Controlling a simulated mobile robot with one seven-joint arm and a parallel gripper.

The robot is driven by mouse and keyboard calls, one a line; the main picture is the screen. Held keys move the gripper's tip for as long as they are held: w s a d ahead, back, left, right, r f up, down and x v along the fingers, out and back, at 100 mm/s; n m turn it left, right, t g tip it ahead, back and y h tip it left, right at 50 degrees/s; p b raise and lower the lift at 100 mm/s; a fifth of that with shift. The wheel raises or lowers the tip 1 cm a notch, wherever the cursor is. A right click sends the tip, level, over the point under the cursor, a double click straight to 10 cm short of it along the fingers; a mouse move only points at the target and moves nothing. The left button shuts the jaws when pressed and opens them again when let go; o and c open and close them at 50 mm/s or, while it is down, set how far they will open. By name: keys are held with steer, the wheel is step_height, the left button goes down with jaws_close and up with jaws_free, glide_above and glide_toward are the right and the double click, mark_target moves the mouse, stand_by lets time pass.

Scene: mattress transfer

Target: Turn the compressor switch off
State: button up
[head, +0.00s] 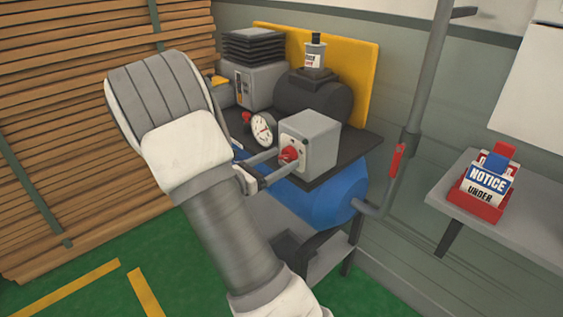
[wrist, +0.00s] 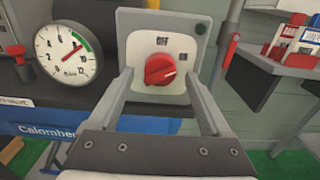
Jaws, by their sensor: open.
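The compressor's grey switch box (head: 312,142) faces my gripper, with a red rotary knob (head: 289,155) on its front. In the wrist view the red knob (wrist: 160,70) sits on a white plate, below an OFF label (wrist: 162,41); a second mark to its right is too small to read. The knob's pointer looks tilted toward the upper right, not straight at OFF. My gripper (head: 272,163) is open, its two fingers on either side of the knob. In the wrist view the fingers flank the knob with gaps. I cannot tell whether they touch the box.
A pressure gauge (wrist: 68,52) is left of the switch box, with a small red knob beside it. The blue tank (head: 335,195) is below. A grey pipe (head: 412,110) and a shelf (head: 520,225) with a red notice holder (head: 485,186) stand right. Stacked planks (head: 60,110) fill the left.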

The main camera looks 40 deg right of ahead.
steer(key=shift+d, duration=0.45)
jaws_close()
